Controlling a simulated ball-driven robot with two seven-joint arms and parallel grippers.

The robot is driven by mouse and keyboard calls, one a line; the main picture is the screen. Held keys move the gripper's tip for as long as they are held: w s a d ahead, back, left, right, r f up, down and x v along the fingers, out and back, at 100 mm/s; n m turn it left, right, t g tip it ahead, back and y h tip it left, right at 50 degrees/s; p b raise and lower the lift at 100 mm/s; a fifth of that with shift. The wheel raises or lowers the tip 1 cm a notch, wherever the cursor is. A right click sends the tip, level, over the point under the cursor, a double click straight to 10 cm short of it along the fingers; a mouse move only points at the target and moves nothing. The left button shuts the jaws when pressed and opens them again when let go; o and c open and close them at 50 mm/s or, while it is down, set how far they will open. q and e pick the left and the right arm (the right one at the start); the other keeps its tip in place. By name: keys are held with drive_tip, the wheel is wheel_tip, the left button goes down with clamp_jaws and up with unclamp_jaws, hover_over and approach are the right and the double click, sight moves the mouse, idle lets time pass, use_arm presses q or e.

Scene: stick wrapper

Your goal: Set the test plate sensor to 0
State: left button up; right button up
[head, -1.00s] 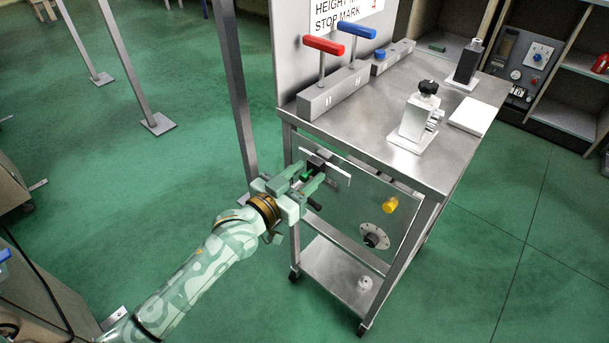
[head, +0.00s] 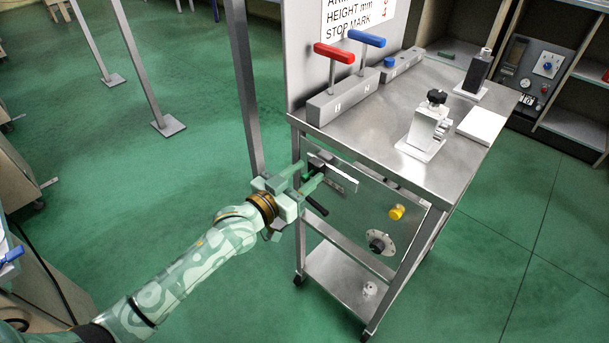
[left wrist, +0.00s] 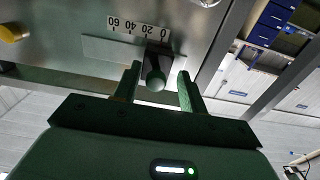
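The test plate sensor is a dark slider block (left wrist: 158,66) with a round dark green knob (left wrist: 155,80) on a flat metal strip (left wrist: 105,50). The strip is on the front panel of the metal cart. In the left wrist view the scale (left wrist: 138,27) shows 60, 40, 20 and 0, with the block beside the 0 end. My left gripper (head: 311,181) is at the panel, its fingers on either side of the knob, with gaps visible in the left wrist view (left wrist: 157,82). It looks open. Fingers partly hide the slider in the head view. My right gripper is not in view.
The cart top (head: 385,125) carries a block with a red T-handle (head: 334,53) and a blue T-handle (head: 366,38), plus a white fixture (head: 424,130). A yellow knob (head: 396,212) and round dial (head: 380,243) are lower on the panel. Green floor is open around the cart.

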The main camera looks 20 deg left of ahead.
use_arm(q)
drive_tip(key=shift+s+a, duration=0.1)
drive_tip(key=shift+s, duration=0.1)
drive_tip(key=p+v, duration=0.5)
drive_tip(key=v, duration=1.1)
drive_tip(key=shift+p, duration=0.4)
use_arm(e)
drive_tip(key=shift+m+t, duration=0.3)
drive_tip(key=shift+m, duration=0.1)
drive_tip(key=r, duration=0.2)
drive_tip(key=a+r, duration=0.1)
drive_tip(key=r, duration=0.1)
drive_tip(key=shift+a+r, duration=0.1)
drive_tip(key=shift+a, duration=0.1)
use_arm(q)
drive_tip(key=shift+f, duration=0.1)
